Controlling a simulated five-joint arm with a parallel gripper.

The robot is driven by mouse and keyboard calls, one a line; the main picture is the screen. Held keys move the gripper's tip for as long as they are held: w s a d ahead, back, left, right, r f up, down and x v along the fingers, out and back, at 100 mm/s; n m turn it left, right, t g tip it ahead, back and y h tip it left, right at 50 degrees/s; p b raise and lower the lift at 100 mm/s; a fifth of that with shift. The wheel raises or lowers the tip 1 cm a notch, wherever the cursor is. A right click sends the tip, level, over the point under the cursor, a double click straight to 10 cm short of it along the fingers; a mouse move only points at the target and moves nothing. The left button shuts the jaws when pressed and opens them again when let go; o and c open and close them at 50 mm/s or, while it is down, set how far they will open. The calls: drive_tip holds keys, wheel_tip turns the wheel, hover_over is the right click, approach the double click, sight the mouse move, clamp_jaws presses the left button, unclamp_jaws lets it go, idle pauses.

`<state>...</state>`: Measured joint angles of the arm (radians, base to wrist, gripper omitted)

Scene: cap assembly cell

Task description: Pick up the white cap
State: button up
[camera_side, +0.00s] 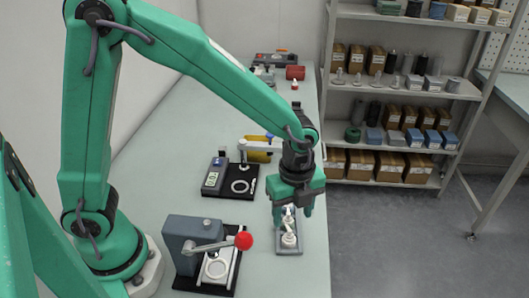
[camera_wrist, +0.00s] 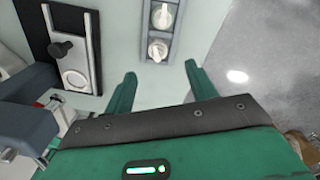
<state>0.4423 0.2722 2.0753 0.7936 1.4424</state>
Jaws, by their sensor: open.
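Two white caps sit in a narrow grey tray (camera_wrist: 175,44), one behind the other. In the wrist view, one cap (camera_wrist: 157,50) is nearer my fingers and the other cap (camera_wrist: 162,17) is farther away. In the side view the nearer cap (camera_side: 289,240) shows clearly, and the other cap (camera_side: 288,215) is partly covered by my gripper (camera_side: 292,216). My gripper points down over the tray. In the wrist view my gripper (camera_wrist: 160,76) has its two fingers spread wide with nothing between them. I cannot tell its exact height above the caps.
A grey press with a red-ball lever (camera_side: 243,241) stands left of the tray. A black-based fixture (camera_side: 241,185) with a white ring lies farther back. Red items (camera_side: 295,73) stand at the far end of the bench. A stocked shelf (camera_side: 400,92) is behind at right.

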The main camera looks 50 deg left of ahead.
sight(290, 230)
drive_tip(key=shift+f, duration=1.25)
drive_tip(key=shift+f, duration=0.1)
drive_tip(key=shift+s+a+f, duration=0.1)
drive_tip(key=shift+s+f, duration=0.05)
drive_tip(key=shift+f, duration=2.35)
drive_tip(key=c, duration=0.8)
drive_tip(key=shift+c, duration=0.2)
